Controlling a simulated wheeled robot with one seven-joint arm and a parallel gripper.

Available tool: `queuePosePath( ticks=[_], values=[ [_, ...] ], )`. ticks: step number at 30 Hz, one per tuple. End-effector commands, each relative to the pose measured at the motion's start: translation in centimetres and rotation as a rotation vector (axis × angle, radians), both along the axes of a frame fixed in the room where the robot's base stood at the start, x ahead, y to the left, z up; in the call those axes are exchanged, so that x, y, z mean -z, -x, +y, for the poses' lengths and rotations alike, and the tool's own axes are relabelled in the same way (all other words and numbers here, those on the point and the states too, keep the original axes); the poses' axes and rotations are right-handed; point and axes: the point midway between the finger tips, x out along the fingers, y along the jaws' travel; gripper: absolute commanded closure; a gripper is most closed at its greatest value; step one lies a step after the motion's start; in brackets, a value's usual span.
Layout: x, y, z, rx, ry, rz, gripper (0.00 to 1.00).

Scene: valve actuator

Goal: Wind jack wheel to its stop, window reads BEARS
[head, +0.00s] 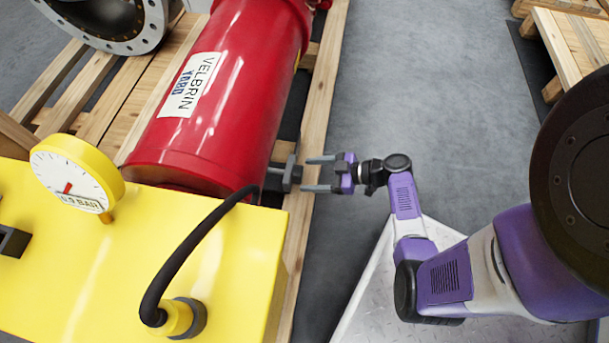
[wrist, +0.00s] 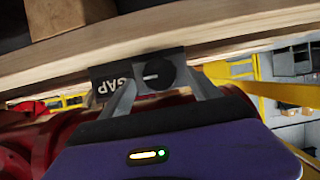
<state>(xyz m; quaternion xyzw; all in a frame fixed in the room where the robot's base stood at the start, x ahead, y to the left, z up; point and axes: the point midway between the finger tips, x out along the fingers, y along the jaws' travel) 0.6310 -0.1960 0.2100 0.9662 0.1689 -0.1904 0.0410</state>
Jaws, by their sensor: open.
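The jack wheel (wrist: 155,75) is a small dark round knob with a pale mark on its face, seen in the wrist view. It sits on a grey jack body, which shows in the head view as a grey block (head: 290,173) beside the red cylinder's lower end. The window (wrist: 117,86) beside the wheel reads "GAP". My gripper (head: 306,174) is open, its two fingers pointing left at the block. In the wrist view the fingers (wrist: 160,85) stand on either side of the wheel. I cannot tell whether they touch it.
The red cylinder (head: 222,100) lies along wooden pallet boards (head: 325,75). A yellow unit (head: 130,265) with a gauge (head: 75,177) and black hose (head: 195,240) stands at lower left. A wooden beam (wrist: 220,35) crosses the wrist view close to the wheel. Grey floor (head: 430,80) is clear at upper right.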

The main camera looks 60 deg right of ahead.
Motion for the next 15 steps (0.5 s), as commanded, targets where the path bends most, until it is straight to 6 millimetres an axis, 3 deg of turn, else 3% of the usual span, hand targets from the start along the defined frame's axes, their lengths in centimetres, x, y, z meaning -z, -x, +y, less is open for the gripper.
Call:
queuePosePath(
  ticks=[6, 15],
  values=[
    [0.9, -1.9, 0.6, 0.001, 0.001, 0.000, 0.29],
    [1.0, -2.2, 0.8, 0.000, -0.001, 0.000, 0.29]
  ],
)
